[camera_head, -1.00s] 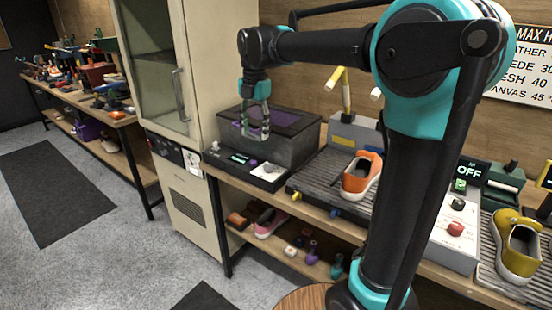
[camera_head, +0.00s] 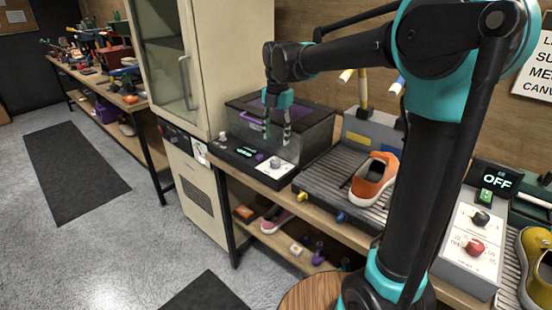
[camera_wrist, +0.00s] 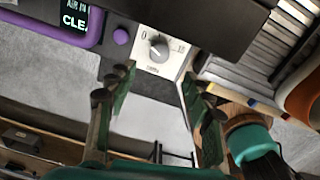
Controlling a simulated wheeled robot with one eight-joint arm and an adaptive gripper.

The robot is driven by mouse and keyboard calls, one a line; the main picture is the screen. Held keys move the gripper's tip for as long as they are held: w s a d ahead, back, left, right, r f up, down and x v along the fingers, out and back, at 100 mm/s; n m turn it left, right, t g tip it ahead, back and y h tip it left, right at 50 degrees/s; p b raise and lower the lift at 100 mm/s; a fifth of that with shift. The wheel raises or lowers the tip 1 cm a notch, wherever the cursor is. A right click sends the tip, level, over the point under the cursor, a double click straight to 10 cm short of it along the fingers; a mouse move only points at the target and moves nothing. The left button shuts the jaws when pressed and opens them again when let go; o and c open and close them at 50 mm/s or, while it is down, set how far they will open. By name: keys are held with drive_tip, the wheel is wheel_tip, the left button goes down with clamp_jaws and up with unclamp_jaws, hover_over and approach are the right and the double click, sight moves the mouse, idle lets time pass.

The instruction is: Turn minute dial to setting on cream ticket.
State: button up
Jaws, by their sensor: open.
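The minute dial (camera_head: 276,162) is a grey knob on a white scale plate at the front of a dark box with a clear lid. In the wrist view the dial (camera_wrist: 158,48) shows a 0 at left and a 15 at right; its exact setting is hard to read. My gripper (camera_head: 276,134) is open and empty, pointing down above the box's front panel. In the wrist view the fingertips of my gripper (camera_wrist: 160,75) lie either side of the dial's line, apart from it. A pale ticket (camera_head: 201,152) hangs on the cabinet side; its text is unreadable.
A purple button (camera_wrist: 121,36) and a lit display (camera_wrist: 75,18) sit left of the dial. A ridged tray (camera_head: 345,185) with an orange sneaker (camera_head: 374,180) is to the right. The tall cream cabinet (camera_head: 170,60) stands at left.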

sight(276, 160)
wheel_tip(276, 160, down, 9)
drive_tip(key=shift+a+f, duration=0.15)
drive_tip(key=shift+f, duration=0.05)
idle(0.3)
drive_tip(key=c, duration=1.2)
